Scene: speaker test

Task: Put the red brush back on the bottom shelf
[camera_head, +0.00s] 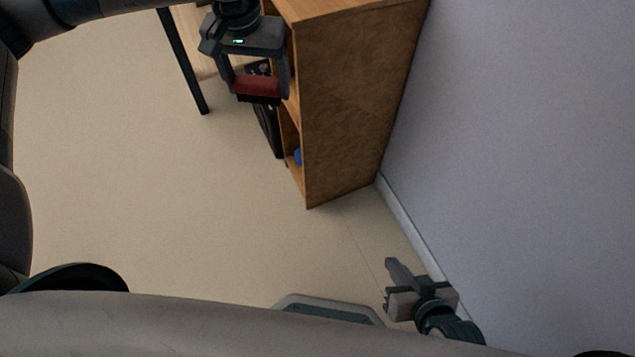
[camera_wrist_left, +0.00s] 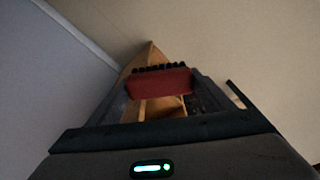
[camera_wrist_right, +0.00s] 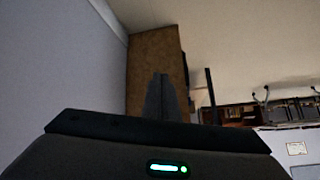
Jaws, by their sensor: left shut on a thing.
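My left gripper (camera_head: 259,90) is shut on the red brush (camera_head: 257,86) and holds it in the air by the open front of the wooden shelf unit (camera_head: 345,100). The brush's dark bristles point down in the head view. The left wrist view shows the brush (camera_wrist_left: 158,82) crosswise between the fingers, with shelf boards (camera_wrist_left: 165,106) behind it. The bottom compartment is seen only at a steep angle, with a small blue thing (camera_head: 298,156) in it. My right gripper (camera_head: 392,285) is low near the wall, empty, its fingers together in the right wrist view (camera_wrist_right: 165,98).
A grey wall (camera_head: 520,120) stands close to the right of the shelf unit. A table's dark leg (camera_head: 184,62) is left of it. A dark object (camera_head: 268,128) shows beside the unit's front, partly hidden. The floor (camera_head: 130,170) at left is clear.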

